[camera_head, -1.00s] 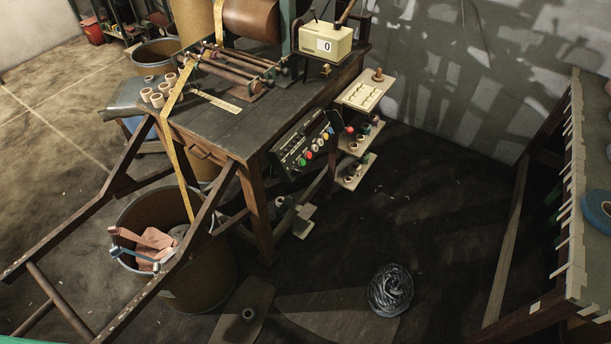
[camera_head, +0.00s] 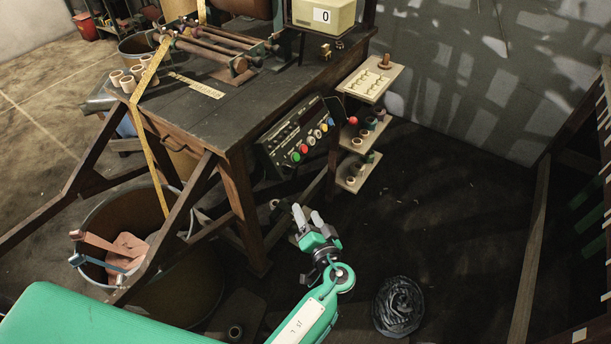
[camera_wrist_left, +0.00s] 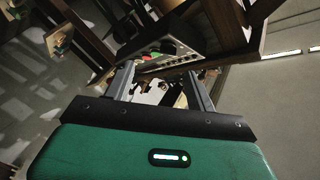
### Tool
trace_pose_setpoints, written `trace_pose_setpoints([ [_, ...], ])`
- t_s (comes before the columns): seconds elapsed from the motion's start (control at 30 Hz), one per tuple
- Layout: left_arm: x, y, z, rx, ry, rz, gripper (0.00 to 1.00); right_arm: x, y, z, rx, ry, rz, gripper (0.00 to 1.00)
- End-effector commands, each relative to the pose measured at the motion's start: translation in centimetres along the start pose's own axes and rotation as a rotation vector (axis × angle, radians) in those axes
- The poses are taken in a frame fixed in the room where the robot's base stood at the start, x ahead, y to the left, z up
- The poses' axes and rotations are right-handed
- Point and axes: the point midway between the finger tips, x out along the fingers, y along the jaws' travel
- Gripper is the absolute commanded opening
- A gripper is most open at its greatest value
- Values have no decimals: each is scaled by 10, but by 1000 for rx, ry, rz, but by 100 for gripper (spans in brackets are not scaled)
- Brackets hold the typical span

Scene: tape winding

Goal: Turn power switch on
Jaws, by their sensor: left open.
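The control panel (camera_head: 283,139) is a dark box on the front side of the workbench, with green, red, white, yellow and blue buttons along its lower edge. I cannot tell which control is the power switch. My left gripper (camera_head: 307,215) is open and empty, below the panel and apart from it, with its fingers pointing up. In the left wrist view the panel (camera_wrist_left: 170,50) shows ahead of the open left gripper (camera_wrist_left: 160,83), near its left finger. My right gripper is not in view.
The workbench (camera_head: 215,115) carries rollers and a counter box (camera_head: 325,14) reading 0. Small shelves (camera_head: 369,82) with spools hang to the panel's right. A bin (camera_head: 100,215) stands left. A dark round bundle (camera_head: 398,306) lies on the floor.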

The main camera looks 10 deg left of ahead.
Motion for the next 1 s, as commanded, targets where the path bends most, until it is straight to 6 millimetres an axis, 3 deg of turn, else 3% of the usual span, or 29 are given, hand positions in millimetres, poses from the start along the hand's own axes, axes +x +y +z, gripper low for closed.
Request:
trace_pose_setpoints([
  [0.1, 0, -13, -12, -27, 22, -53, 56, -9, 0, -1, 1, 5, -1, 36],
  [0.27, 12, -18, -17, -31, 27, -64, 56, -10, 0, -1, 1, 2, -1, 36],
  [0.7, 101, -23, -18, -28, 26, -61, 56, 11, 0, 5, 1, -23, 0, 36],
  [1.0, 134, -23, -18, -28, 25, -59, 56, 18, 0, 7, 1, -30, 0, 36],
])
